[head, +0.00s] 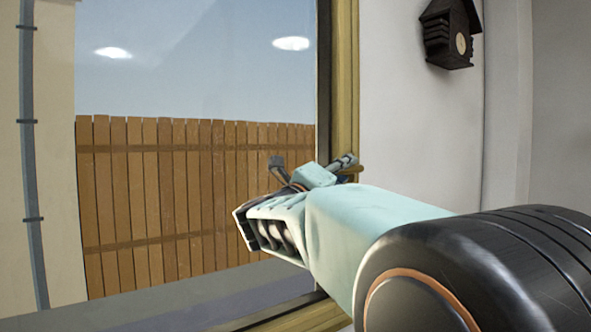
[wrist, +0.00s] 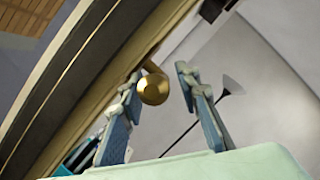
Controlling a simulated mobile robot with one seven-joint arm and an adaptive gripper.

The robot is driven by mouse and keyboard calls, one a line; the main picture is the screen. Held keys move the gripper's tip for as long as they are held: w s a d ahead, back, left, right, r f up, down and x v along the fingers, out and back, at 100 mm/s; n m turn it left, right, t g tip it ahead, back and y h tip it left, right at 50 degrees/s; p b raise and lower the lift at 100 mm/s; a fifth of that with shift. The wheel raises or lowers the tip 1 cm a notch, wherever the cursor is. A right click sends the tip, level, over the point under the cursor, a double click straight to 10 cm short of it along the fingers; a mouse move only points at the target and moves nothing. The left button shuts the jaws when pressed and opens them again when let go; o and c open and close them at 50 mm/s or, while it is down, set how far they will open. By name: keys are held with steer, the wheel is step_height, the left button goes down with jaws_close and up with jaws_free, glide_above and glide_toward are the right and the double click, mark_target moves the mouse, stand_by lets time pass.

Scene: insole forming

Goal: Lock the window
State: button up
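The window (head: 200,75) fills the left of the head view, with a wooden frame (head: 345,60) at its right edge. In the wrist view the frame (wrist: 122,68) runs diagonally on the left. A brass handle with a round end (wrist: 153,89) stands out from the frame there. My gripper (wrist: 160,78) is open, and the handle's round end shows between its fingers, nearer the left finger. I cannot tell whether a finger touches it. In the head view my gripper (head: 312,172) is in front of the frame, and a small brass piece (head: 353,170) shows beside the right finger.
A dark wooden birdhouse-like clock (head: 452,33) hangs on the white wall right of the window. A plank fence (head: 190,210) is outside behind the glass. The wrist view shows a dark cone on a thin rod (wrist: 232,86) in the background.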

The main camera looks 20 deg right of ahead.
steer(key=shift+c, duration=0.4)
jaws_close()
